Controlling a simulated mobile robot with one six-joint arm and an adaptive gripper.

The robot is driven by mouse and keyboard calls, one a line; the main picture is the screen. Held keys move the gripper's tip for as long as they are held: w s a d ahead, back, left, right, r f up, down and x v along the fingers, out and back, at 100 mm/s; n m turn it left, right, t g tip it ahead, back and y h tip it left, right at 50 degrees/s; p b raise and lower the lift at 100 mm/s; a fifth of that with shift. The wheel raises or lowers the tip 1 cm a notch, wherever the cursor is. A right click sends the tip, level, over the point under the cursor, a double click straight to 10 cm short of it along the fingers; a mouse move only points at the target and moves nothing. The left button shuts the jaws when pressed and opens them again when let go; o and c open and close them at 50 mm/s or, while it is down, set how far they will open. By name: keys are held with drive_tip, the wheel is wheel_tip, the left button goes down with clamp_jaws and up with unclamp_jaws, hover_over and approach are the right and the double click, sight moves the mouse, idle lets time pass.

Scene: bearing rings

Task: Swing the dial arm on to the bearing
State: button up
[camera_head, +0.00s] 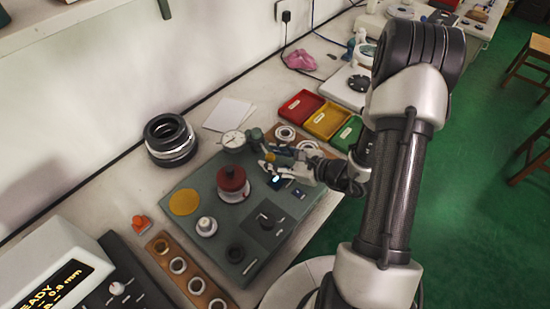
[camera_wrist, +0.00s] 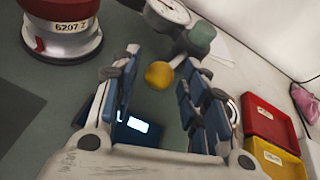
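The dial gauge (camera_head: 233,140) has a white round face and sits on a green arm (camera_head: 254,135) at the back of the grey-green plate. It also shows at the top of the wrist view (camera_wrist: 168,12). A yellow ball knob (camera_wrist: 159,75) shows beside the green joint. The bearing station (camera_head: 232,186), with a red top and silver body, stands on the plate left of my gripper; its label reads 6207 (camera_wrist: 70,27). The dial is not over it. My gripper (camera_wrist: 160,88) is open, its blue-padded fingers on either side of the knob in view; contact is not visible.
Red (camera_head: 300,106), yellow (camera_head: 327,120) and green (camera_head: 348,133) trays stand behind. A small lit display (camera_wrist: 138,124) lies below my fingers.

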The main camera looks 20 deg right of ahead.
clamp_jaws()
idle(0.3)
